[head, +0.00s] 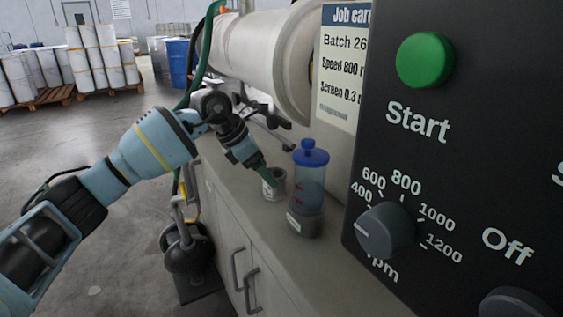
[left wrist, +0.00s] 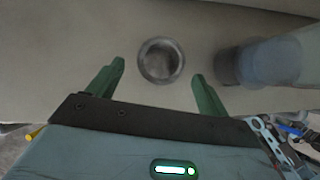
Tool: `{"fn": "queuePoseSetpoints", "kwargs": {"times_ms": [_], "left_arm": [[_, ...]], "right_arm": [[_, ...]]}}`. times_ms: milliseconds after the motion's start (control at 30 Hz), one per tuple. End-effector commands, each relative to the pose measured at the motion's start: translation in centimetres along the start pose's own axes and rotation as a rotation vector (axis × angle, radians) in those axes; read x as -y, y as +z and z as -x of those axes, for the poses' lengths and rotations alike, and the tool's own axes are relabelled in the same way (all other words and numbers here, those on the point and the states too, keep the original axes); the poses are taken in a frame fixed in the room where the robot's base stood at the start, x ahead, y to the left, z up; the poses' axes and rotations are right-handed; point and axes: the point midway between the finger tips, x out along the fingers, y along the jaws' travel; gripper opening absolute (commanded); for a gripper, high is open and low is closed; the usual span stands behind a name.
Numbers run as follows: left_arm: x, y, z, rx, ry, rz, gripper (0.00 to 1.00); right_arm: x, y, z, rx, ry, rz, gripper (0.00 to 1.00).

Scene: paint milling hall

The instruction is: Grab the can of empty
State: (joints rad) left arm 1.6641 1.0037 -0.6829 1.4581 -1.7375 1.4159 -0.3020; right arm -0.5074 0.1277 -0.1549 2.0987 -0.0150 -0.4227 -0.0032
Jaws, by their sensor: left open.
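A small grey can (head: 274,186) with a pale label stands on the grey counter beneath the milling machine. In the left wrist view I look down on the open round top of the can (left wrist: 161,61); its inside looks dark and empty. In the left wrist view the gripper (left wrist: 158,84) is open, one finger to each side below the can, with nothing held. I cannot tell whether a finger touches it. My right gripper is not in view.
A clear bottle with a blue lid (head: 312,178) stands just right of the can. The black control panel (head: 455,130) with a green Start button fills the right. The white machine drum (head: 262,55) is behind. Counter (head: 330,265) in front is clear.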

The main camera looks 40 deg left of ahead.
Motion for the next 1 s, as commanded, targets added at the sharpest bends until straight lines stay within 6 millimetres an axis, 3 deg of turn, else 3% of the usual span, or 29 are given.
{"fn": "queuePoseSetpoints", "kwargs": {"times_ms": [300, 600, 900, 1000], "left_arm": [[0.3, -0.3, -4.3, -0.003, -0.004, 0.001, 0.79], [0.2, -0.3, -4.9, -0.001, 0.0, -0.001, 0.79], [0.2, -0.3, -4.9, -0.002, -0.001, 0.0, 0.4], [0.2, -0.3, -4.9, -0.001, -0.001, 0.0, 0.31]], "right_arm": [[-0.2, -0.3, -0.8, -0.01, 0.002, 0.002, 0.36], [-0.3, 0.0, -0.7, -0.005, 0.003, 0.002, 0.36], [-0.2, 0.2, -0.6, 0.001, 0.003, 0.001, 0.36], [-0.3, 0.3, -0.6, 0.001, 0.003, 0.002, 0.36]]}}
